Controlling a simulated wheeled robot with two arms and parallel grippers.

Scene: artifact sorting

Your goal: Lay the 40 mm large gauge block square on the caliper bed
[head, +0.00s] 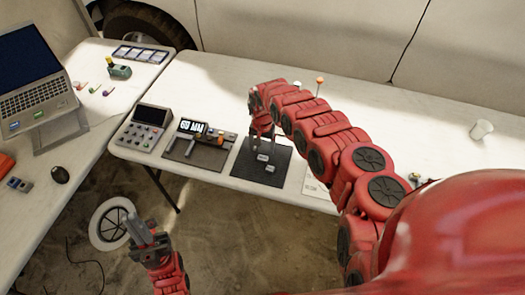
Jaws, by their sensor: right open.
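Two small pale grey blocks lie on a black mat (246,171) on the white table: one block (262,157) is right under my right gripper, the other block (271,168) is a little nearer. I cannot read their sizes, so I cannot tell which is the 40 mm one. My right gripper (262,138) is open, pointing down over the mat by the farther block. The caliper device (190,150), with a lit "MM" display (193,127), stands just left of the mat. My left gripper (147,237) is low, off the table; its opening is unclear.
A grey keypad console (143,128) stands left of the caliper. An orange-topped pin (319,81) stands behind my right arm, and a white cup (481,129) is far right. A laptop (38,85) and small tools are on the left table. The table's right half is mostly clear.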

